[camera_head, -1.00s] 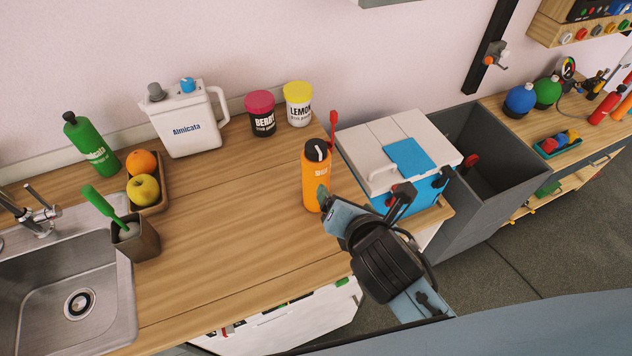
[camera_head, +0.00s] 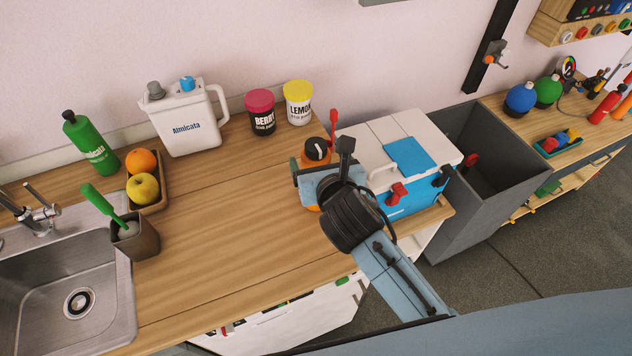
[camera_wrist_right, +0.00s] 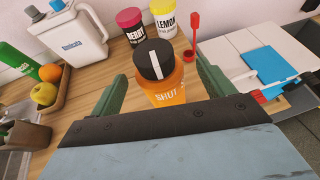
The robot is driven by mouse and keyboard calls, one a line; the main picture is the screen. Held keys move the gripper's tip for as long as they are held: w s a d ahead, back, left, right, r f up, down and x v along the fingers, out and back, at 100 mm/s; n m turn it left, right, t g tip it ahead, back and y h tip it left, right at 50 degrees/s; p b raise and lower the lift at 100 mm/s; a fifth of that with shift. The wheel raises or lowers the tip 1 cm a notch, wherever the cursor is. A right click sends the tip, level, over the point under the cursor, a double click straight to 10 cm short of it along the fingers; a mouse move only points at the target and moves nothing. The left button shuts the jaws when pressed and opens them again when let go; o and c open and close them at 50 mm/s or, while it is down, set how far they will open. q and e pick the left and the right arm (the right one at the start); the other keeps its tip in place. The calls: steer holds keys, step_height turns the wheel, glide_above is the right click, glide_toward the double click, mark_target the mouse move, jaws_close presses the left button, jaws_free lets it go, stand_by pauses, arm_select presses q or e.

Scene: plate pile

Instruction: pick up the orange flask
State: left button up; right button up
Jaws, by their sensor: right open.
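The orange flask (camera_wrist_right: 167,92) with a black lid stands upright on the wooden counter. In the head view its black lid (camera_head: 316,149) shows above my right gripper, and most of its body is hidden behind the gripper and wrist. My right gripper (camera_head: 318,168) is open. In the right wrist view its two green fingers (camera_wrist_right: 163,95) are on either side of the flask, apart from it on both sides as far as I can see. The lower part of the flask is hidden by the gripper body. My left gripper is not in view.
A white and blue cooler (camera_head: 409,160) stands close to the right of the flask. A red utensil (camera_head: 333,128) stands behind it. Berry (camera_head: 261,114) and lemon (camera_head: 299,104) tubs and a white jug (camera_head: 186,120) line the wall. The counter left of the flask is clear.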

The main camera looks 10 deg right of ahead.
steer(key=x, duration=0.5)
steer(key=shift+a+f, duration=0.1)
steer(key=shift+s, duration=0.1)
steer(key=c, duration=1.7)
jaws_close()
